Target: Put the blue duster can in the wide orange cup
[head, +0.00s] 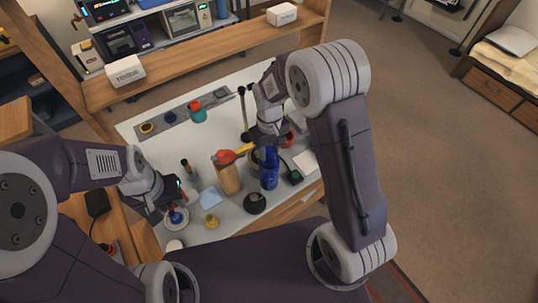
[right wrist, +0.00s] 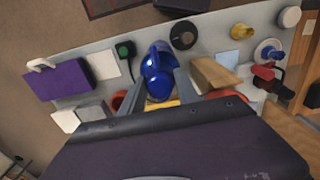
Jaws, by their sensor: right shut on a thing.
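A black round piece (head: 255,203), a green-and-black block (head: 294,177) and a blue cloth-like square (head: 210,198) lie near the front. A purple box (right wrist: 92,62) shows in the right wrist view.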

